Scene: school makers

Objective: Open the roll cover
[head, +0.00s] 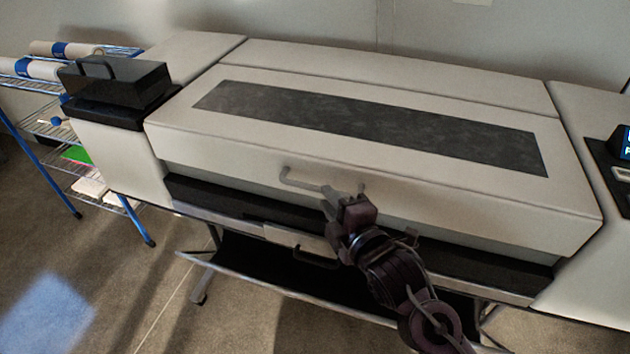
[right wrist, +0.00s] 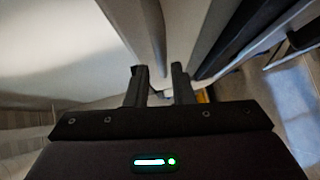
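The roll cover (head: 400,185) is the wide pale lid of a large printer, with a dark grey window strip (head: 370,125) along its top. It looks shut. A pale bar handle (head: 298,182) sticks out from its front face. My right gripper (head: 336,197) is at the handle's right half and hides part of it. In the right wrist view its two dark fingers (right wrist: 158,88) stand apart with a gap between them. I cannot tell whether the handle lies in that gap. My left gripper is in neither view.
A black box (head: 115,80) sits on the printer's left end. A blue-framed wire rack (head: 75,140) with paper rolls stands at the left. A lower dark handle (head: 315,258) and a black catch sheet (head: 265,268) are below the cover. A control panel (head: 622,150) is at the right.

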